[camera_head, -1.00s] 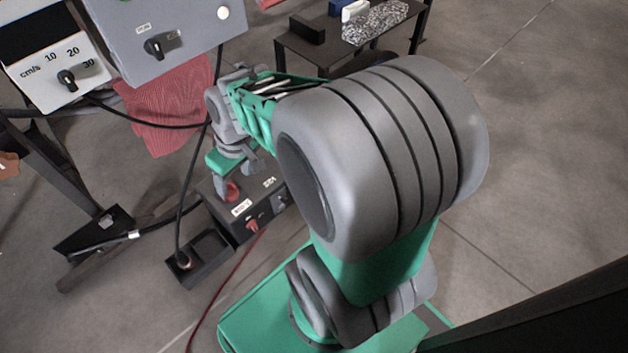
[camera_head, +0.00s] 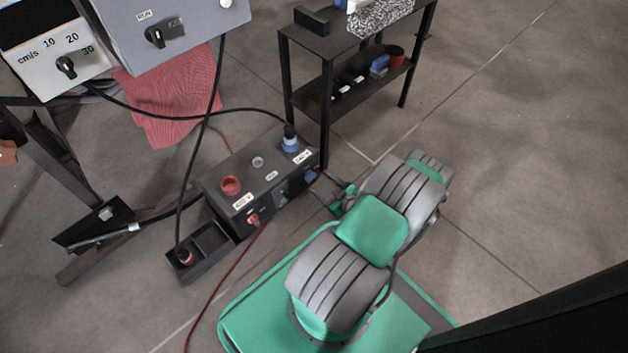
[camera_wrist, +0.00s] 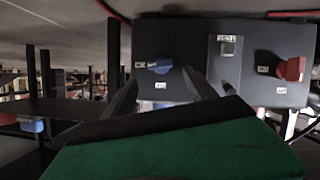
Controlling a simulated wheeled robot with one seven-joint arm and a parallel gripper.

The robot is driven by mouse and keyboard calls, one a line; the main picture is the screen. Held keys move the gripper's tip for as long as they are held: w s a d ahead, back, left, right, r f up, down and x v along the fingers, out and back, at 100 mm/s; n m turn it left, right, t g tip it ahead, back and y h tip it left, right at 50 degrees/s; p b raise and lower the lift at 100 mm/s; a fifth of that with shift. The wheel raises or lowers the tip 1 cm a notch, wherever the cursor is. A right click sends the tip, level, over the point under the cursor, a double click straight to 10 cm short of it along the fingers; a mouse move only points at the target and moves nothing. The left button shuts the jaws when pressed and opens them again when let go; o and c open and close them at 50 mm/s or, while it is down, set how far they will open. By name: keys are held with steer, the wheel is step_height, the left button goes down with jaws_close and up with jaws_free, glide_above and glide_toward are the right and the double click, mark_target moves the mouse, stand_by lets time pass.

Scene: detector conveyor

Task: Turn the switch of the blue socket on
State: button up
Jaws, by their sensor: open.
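The dark socket box (camera_head: 262,172) stands on the floor. The blue socket (camera_head: 290,146) is on top at its right end, with a black plug (camera_head: 290,131) in it. The blue switch (camera_head: 311,175) is on the front face below that socket. In the wrist view the blue switch (camera_wrist: 159,66) has its knob lying roughly sideways; its small labels are too blurred to read surely. My gripper (camera_wrist: 160,78) is open, with one finger on each side of the blue switch in the picture. I cannot tell whether either finger touches it. In the head view my gripper (camera_head: 329,196) is partly hidden.
The red socket (camera_head: 230,186) and red switch (camera_head: 252,219) are at the box's left end. A black bin (camera_head: 212,252) adjoins it. A black shelf (camera_head: 327,75) stands close behind its right end. A black cable (camera_head: 205,125) hangs nearby. Floor to the right is clear.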

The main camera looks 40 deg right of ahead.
mark_target(313, 178)
steer(key=b+x, duration=0.2)
steer(key=x, duration=0.3)
steer(key=shift+w+a+f, duration=0.1)
steer(key=shift+f, duration=0.15)
steer(key=shift+w, duration=0.55)
steer(key=shift+c, duration=0.4)
steer(key=c, duration=1.3)
steer(key=shift+m+y, duration=0.7)
steer(key=shift+m, duration=0.3)
steer(key=o, duration=1.4)
steer(key=shift+d, duration=0.25)
